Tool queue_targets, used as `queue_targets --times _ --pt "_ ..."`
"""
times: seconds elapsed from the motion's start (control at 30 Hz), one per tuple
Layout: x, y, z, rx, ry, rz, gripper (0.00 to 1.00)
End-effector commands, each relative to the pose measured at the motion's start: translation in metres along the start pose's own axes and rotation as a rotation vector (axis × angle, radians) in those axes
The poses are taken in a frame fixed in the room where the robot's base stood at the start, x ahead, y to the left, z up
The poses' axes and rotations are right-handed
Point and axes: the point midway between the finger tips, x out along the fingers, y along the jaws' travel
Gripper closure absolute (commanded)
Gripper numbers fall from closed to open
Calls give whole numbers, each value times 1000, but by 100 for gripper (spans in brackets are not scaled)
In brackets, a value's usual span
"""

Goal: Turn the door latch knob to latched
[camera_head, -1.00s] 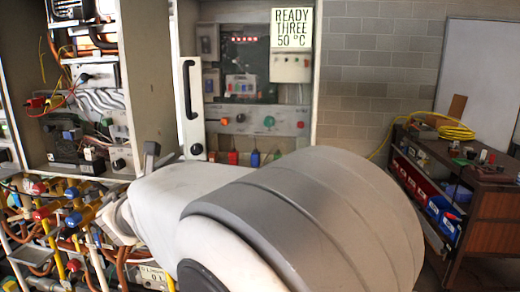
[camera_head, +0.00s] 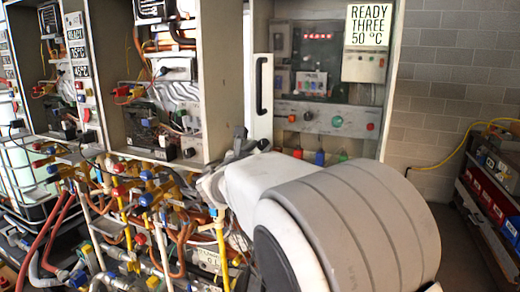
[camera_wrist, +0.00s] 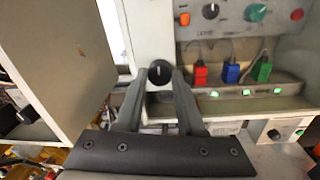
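The latch knob (camera_wrist: 159,72) is round and black with a pale pointer line, standing about upright in the wrist view. It sits low on the white door panel (camera_head: 259,118), below a black bar handle (camera_head: 261,86). In the head view the knob (camera_head: 264,145) is small and dark, beside my gripper (camera_head: 243,145). In the wrist view my gripper (camera_wrist: 160,74) has its two grey fingers apart, one on each side of the knob. The gaps there are narrow, and I cannot tell whether either finger touches it. Any latch mark is not readable.
A grey cabinet side (camera_wrist: 58,70) stands close left of my fingers. The open heater cabinet (camera_head: 320,113) to the right holds coloured plugs and lit green switches. Pipes and valves (camera_head: 140,215) crowd the lower left. A yellow cable (camera_head: 448,159) runs along the right wall.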

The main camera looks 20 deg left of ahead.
Motion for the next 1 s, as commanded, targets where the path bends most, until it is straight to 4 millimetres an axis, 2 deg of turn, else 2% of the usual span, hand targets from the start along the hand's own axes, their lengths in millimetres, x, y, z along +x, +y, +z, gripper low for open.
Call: queue_targets --times 0.03,0.13,0.17,0.57,0.77,1.0 --pt "0 0 0 0 0 0 81" --pt "0 0 0 0 0 0 99" --pt "0 0 0 0 0 0 100" --pt "0 -1 -3 48 -3 1 100" --pt "0 -2 -7 164 -11 2 100" --pt "0 -2 -9 379 -23 5 100"
